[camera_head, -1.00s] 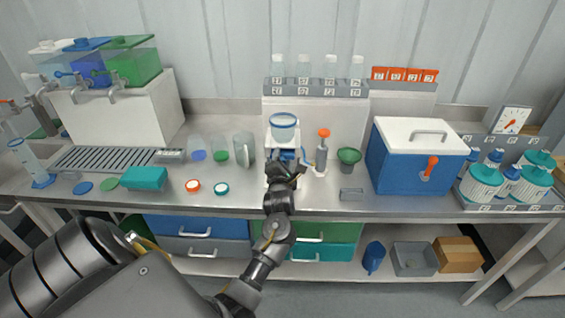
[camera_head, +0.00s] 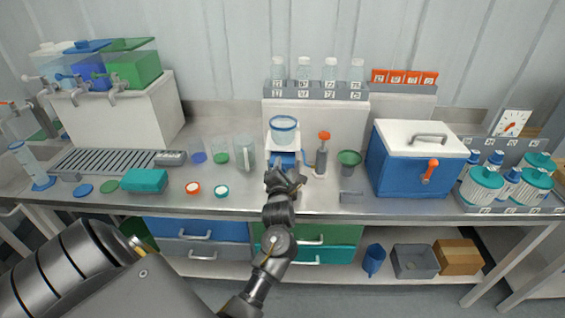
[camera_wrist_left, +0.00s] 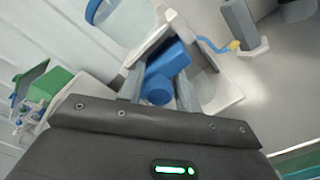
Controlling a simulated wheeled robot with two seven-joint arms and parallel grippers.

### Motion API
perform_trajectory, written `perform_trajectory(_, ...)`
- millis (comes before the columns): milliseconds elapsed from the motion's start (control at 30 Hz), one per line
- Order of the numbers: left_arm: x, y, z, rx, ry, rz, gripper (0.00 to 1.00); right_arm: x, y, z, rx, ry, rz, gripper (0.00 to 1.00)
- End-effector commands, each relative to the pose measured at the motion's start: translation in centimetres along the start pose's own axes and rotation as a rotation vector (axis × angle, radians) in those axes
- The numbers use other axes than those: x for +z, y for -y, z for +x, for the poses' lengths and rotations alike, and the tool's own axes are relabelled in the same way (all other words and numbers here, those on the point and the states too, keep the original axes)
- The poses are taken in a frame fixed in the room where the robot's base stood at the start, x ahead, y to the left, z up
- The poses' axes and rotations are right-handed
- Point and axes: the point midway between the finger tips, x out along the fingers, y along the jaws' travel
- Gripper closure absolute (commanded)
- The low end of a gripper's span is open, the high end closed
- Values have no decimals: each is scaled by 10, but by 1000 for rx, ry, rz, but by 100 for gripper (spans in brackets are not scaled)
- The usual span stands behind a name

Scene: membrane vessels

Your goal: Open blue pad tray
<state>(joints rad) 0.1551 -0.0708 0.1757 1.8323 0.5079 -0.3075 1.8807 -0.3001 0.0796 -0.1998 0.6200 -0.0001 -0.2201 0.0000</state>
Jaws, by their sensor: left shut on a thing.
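The blue pad tray (camera_head: 284,160) sits low in a white stand (camera_head: 269,141) at the middle of the bench, under a clear vessel with a blue rim (camera_head: 284,128). In the left wrist view the tray (camera_wrist_left: 170,62) shows as a blue block with a round blue knob (camera_wrist_left: 158,91) facing me, between the white side walls. My left gripper (camera_head: 285,180) is in front of the stand, shut on the blue pad tray at its knob. The fingertips are partly hidden. My right gripper is in neither view.
A blue cooler (camera_head: 413,165) stands farther right.

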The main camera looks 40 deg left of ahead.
Motion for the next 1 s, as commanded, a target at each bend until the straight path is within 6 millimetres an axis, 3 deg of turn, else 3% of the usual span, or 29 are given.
perform_trajectory(100, -1, 1, -27, -4, -4, -8, 100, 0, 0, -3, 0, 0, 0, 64)
perform_trajectory(200, -1, 0, -39, -3, -4, -8, 100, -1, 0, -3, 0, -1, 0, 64)
perform_trajectory(533, 0, -1, -43, 1, -3, -6, 100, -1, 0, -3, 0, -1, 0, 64)
perform_trajectory(567, 0, -1, -43, 1, -3, -7, 65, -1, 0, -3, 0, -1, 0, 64)
perform_trajectory(633, 0, -1, -43, 1, -3, -6, 56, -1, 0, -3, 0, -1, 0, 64)
perform_trajectory(1000, -1, 0, -40, 0, -2, -2, 53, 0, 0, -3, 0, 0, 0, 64)
